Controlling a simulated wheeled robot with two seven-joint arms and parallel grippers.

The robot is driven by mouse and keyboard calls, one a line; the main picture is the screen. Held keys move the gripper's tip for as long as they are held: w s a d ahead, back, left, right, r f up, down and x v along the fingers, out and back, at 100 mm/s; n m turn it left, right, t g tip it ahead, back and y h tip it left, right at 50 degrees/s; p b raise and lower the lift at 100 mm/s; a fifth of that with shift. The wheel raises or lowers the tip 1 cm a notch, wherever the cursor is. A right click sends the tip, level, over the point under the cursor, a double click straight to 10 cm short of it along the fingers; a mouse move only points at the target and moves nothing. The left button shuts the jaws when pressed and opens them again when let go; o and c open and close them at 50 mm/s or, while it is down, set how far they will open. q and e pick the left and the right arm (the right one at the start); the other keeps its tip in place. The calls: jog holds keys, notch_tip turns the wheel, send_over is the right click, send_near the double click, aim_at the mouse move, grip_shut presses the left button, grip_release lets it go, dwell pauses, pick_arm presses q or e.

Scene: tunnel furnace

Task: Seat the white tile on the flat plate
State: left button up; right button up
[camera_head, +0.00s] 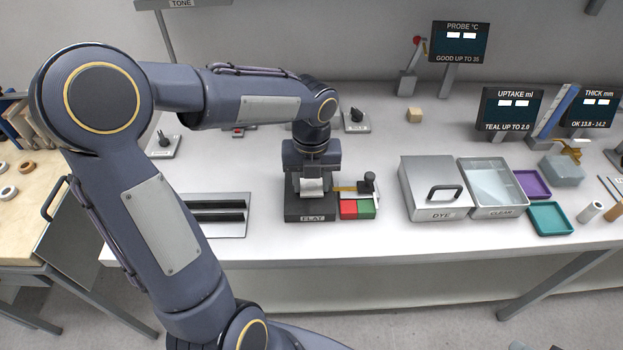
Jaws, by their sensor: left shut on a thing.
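The white tile (312,187) is between the fingers of my left gripper (312,182), which is shut on it. The gripper points down over the dark block labelled FLAT (311,208). The tile is at or just above the top of that block; I cannot tell whether it touches. The flat plate's top is largely hidden by the gripper and tile. My right gripper is not in view.
A red and green pad (357,209) with a dark knob (369,180) stands right beside the FLAT block. A slotted rack (217,216) lies to the left. The DYE box (435,190) and CLEAR tray (492,186) stand to the right.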

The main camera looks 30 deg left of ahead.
pick_arm(q)
jog(key=shift+f, duration=0.15)
jog(key=o, duration=1.1)
jog(key=shift+c, duration=0.2)
notch_tip(320, 180, up, 8)
jog(key=shift+f+p, duration=0.15)
jog(key=shift+p, duration=0.2)
